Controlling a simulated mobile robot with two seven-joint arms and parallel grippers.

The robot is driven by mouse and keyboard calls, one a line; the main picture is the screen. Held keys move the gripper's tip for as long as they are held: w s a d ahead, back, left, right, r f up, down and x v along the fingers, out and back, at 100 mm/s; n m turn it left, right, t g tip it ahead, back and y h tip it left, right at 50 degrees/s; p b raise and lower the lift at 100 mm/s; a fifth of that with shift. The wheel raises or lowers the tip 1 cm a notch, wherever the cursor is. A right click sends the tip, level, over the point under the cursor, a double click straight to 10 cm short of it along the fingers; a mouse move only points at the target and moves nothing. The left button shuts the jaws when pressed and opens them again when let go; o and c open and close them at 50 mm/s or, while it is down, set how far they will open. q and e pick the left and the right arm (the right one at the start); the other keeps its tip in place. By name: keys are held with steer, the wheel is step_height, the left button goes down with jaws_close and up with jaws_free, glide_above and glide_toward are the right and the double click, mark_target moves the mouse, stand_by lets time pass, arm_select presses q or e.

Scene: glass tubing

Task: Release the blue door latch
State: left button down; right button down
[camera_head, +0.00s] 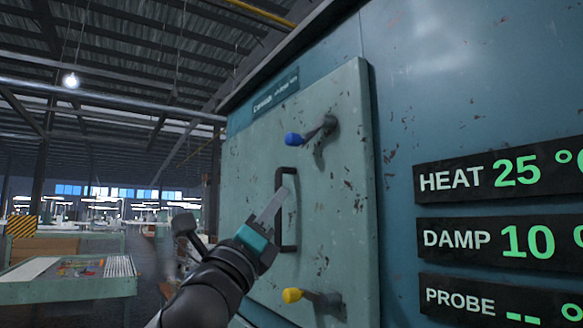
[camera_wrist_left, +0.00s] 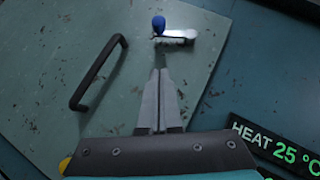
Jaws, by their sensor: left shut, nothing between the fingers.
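The blue door latch (camera_head: 294,139) is a short lever with a blue knob, high on the pale green cabinet door (camera_head: 345,200). Its dark arm runs from the knob to a pivot at the right. In the left wrist view the blue latch knob (camera_wrist_left: 158,25) is just beyond my fingertips, with a small gap showing. My left gripper (camera_head: 279,198) is shut and empty; in the head view it is below the latch, in front of the door handle. It also shows in the left wrist view (camera_wrist_left: 161,75). My right gripper is not in view.
A black vertical handle (camera_head: 286,240) is on the door, partly behind my gripper. A yellow-knobbed latch (camera_head: 293,295) is below it. Panels reading HEAT, DAMP and PROBE (camera_head: 500,240) are on the cabinet at the right. A workbench (camera_head: 70,292) stands at the left.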

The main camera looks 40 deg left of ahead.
arm_select(q)
steer(key=p, duration=0.6)
glide_toward(298, 145)
steer(key=w+r, duration=0.1)
steer(key=w, duration=0.3)
steer(key=r, duration=0.1)
steer(key=a+r+p, duration=0.1)
steer(key=shift+w+r, duration=0.3)
steer(key=shift+r, duration=0.05)
